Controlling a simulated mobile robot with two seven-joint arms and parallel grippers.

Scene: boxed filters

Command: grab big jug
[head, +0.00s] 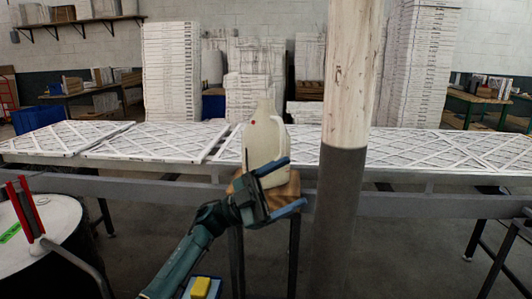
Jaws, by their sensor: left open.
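The big jug (261,135) is off-white with a handle on its right side and a small red mark near its shoulder. It stands upright on a small wooden-topped stool (291,188) in the middle of the head view. My left gripper (285,183) is open in front of the jug's lower part, its blue fingers pointing right. The gripper hides part of the jug's base and the stool top. I cannot tell whether the fingers touch the jug. My right gripper is not in view.
A pillar (344,180), pale above and grey below, stands close to the right of the stool. Behind the jug runs a long grey table (420,205) with flat filters (160,141). A dark drum (70,262) with a white top is at left.

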